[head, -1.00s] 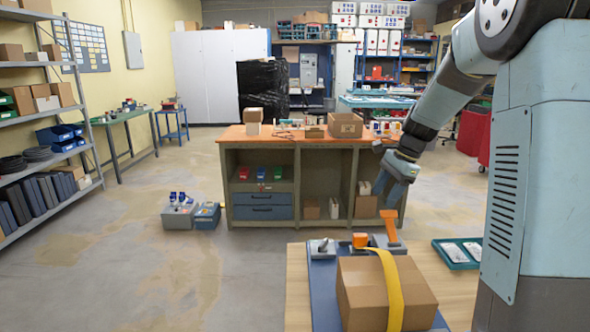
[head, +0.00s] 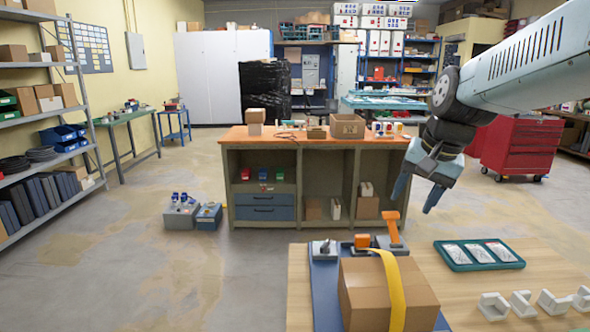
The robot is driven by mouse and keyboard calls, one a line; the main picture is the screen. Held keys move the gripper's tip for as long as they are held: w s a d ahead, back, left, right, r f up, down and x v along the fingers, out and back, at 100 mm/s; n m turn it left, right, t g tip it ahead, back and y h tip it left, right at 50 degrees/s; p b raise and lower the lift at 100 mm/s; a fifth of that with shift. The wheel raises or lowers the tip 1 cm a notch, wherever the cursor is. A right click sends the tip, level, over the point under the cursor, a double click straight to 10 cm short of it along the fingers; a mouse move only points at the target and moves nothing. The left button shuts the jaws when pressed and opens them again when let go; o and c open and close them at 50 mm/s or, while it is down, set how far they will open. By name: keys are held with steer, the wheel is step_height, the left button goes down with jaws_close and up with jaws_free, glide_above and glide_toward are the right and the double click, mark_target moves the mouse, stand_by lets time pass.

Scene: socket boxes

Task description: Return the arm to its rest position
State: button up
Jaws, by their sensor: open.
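My gripper (head: 416,202) is at the right of the head view, pointing down. Its two blue fingers are apart with nothing between them. It hangs above the near wooden table, to the upper right of the cardboard box (head: 363,292). My arm (head: 520,62) reaches in from the right edge and bends down at the wrist. The gripper appears clear of the objects around it.
The near table (head: 465,290) holds the box with a yellow strip (head: 391,285), a teal tray (head: 478,254) of packets and several white brackets (head: 522,303). An orange-topped workbench (head: 240,139) stands behind. A red cabinet (head: 520,145) is at the right.

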steer(key=s+n+t+h, duration=0.1)
steer(key=s+n, duration=0.4)
steer(key=s, duration=0.6)
steer(key=shift+f+t+h, duration=0.3)
steer(key=shift+f+t, duration=0.05)
steer(key=shift+t, duration=0.25)
stand_by(1.1)
